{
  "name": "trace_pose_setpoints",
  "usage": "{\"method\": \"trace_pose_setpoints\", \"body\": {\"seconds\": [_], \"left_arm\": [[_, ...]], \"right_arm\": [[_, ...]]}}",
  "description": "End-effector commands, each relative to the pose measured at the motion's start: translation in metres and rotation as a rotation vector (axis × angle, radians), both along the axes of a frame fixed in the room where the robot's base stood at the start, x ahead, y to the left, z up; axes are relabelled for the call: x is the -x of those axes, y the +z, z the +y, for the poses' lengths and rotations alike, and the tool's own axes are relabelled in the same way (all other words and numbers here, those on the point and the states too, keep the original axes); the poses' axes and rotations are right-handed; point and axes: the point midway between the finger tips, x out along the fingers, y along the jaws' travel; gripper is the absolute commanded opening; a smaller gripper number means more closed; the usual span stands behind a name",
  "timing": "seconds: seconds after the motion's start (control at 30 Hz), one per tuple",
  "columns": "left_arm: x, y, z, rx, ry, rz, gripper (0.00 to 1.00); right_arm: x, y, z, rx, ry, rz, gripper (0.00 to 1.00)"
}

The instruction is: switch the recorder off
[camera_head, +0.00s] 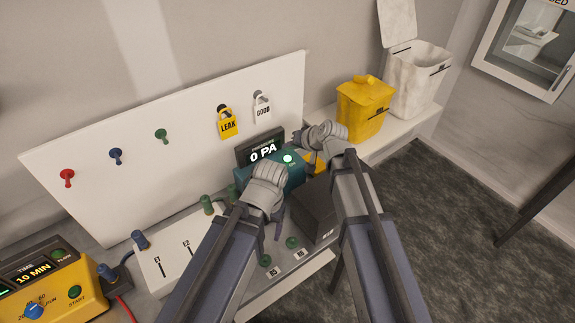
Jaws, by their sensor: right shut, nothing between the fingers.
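A teal device (296,177) stands on the bench near the middle, with a dark display (262,151) reading "0 PA" at its back. A round green lamp (289,158) glows on the device's top; no label names it as the recorder, so I cannot tell for sure that it is. My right gripper (301,139) is shut and empty, just above and right of the lamp, beside the display. Whether it touches the device is unclear. My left gripper (279,224) points down in front of the device, mostly hidden by its own wrist, which also covers part of the device.
A white panel (100,190) behind carries coloured hooks and two padlock tags, "LEAK" (227,124) and "GOOD" (262,107). A yellow bin (364,108) and a white lidded bin (416,82) stand right. A yellow timer (62,287) sits left. Green knobs and a dark box (317,213) crowd the front.

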Motion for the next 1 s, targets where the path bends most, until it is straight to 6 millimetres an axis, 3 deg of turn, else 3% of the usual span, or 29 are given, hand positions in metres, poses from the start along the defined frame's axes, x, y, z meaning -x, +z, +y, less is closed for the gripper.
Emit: {"method": "trace_pose_setpoints", "body": {"seconds": [0.03,0.2,1.0], "left_arm": [[0.0000,-0.0124,0.0000,0.000,0.000,0.000,0.74],[0.0000,-0.0204,-0.0001,0.000,0.001,0.000,0.74],[0.0000,-0.0194,-0.0001,0.000,0.002,0.000,0.74]], "right_arm": [[0.0000,-0.0124,0.0000,0.000,0.000,0.000,0.00],[0.0000,-0.0204,0.0000,0.000,0.000,0.000,0.00],[0.0000,-0.0195,0.0000,0.000,0.000,0.000,0.00]]}}
